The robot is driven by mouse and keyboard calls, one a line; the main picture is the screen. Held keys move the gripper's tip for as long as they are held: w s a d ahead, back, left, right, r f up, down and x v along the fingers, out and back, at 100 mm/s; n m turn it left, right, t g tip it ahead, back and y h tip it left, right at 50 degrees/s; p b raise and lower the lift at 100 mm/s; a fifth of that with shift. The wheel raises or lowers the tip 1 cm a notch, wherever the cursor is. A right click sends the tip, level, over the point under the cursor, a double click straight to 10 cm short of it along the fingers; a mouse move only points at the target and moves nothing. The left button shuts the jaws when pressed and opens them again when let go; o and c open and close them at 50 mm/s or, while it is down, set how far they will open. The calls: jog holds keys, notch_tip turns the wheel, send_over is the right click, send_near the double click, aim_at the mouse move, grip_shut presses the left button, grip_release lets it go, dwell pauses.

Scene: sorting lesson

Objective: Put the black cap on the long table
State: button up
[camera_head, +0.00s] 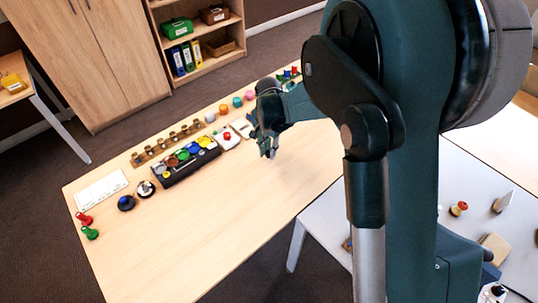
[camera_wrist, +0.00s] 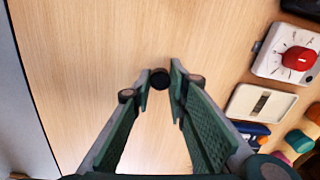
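The long table (camera_head: 225,215) has a pale wood top. It also fills most of the wrist view (camera_wrist: 90,50). My gripper (camera_head: 270,154) is over the table, to the right of the row of objects, fingers pointing down. In the wrist view a small round black cap (camera_wrist: 160,79) sits between the two fingertips of my gripper (camera_wrist: 161,80), which close on it from both sides. Bare table shows around it. I cannot tell whether the cap touches the tabletop. In the head view the cap cannot be made out.
A black tray of coloured caps (camera_head: 186,160), a white box with a red knob (camera_head: 227,137) and a wooden rack (camera_head: 168,142) stand along the far side. Red and green pegs (camera_head: 88,227) are at the left end. The near half is clear. A white table (camera_head: 485,170) is at right.

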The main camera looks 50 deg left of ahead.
jog(key=shift+f, duration=1.2)
jog(key=shift+f+b, duration=0.15)
jog(key=shift+b, duration=0.15)
jog(key=o, duration=0.6)
jog(key=shift+c, duration=0.2)
notch_tip(320, 180, up, 12)
jog(key=shift+r+p, duration=0.15)
jog(key=shift+p, duration=1.05)
